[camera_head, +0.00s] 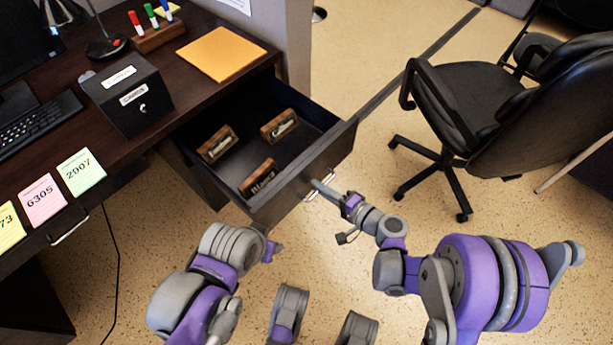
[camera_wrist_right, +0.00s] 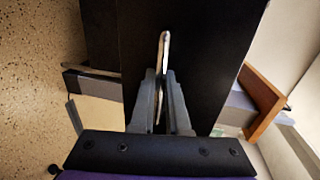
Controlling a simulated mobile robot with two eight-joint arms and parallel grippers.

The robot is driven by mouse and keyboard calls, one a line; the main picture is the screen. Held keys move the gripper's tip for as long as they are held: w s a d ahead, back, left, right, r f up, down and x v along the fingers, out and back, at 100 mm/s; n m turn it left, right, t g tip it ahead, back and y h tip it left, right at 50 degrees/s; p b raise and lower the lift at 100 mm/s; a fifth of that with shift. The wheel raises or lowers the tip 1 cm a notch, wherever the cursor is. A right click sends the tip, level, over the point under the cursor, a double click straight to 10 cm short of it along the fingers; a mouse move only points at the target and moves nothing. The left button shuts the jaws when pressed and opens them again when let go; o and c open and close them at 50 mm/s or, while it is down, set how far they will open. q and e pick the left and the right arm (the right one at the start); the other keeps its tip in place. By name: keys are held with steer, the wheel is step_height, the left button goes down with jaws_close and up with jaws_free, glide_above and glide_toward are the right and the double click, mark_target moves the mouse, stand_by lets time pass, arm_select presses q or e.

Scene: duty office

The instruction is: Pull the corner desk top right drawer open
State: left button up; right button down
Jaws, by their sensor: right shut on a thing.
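The top right drawer (camera_head: 338,148) of the dark corner desk (camera_head: 215,90) is pulled well out, with its inside showing. Its metal bar handle (camera_head: 309,196) is on the front panel. My right gripper (camera_head: 318,186) is at that handle. In the right wrist view, its two fingers (camera_wrist_right: 161,88) are closed around the handle (camera_wrist_right: 164,48) against the dark drawer front (camera_wrist_right: 200,50). My left gripper (camera_head: 271,250) hangs in front of the desk, below the drawer, apart from it. Its fingers are too small and partly hidden to judge.
Several wooden nameplates, one of them here (camera_head: 279,126), lie in the drawer. A black box (camera_head: 128,95), an orange envelope (camera_head: 221,54) and a keyboard (camera_head: 38,124) are on the desktop. A black office chair (camera_head: 480,110) stands at the right, with bare floor between it and the drawer.

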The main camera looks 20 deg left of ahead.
arm_select(q)
steer(key=shift+s+d+f+b, duration=0.1)
steer(key=shift+d+f+b, duration=0.2)
steer(key=shift+d+f, duration=0.05)
arm_select(e)
steer(key=shift+f+v, duration=0.25)
steer(key=shift+v, duration=0.9)
steer(key=shift+f+v, duration=0.25)
steer(key=shift+v, duration=0.95)
steer(key=shift+s, duration=0.1)
steer(key=c, duration=1.2)
jaws_free()
arm_select(q)
steer(key=shift+s+r+p, duration=0.1)
steer(key=shift+r+p, duration=0.6)
arm_select(e)
steer(key=v, duration=1.1)
steer(key=shift+f, duration=0.1)
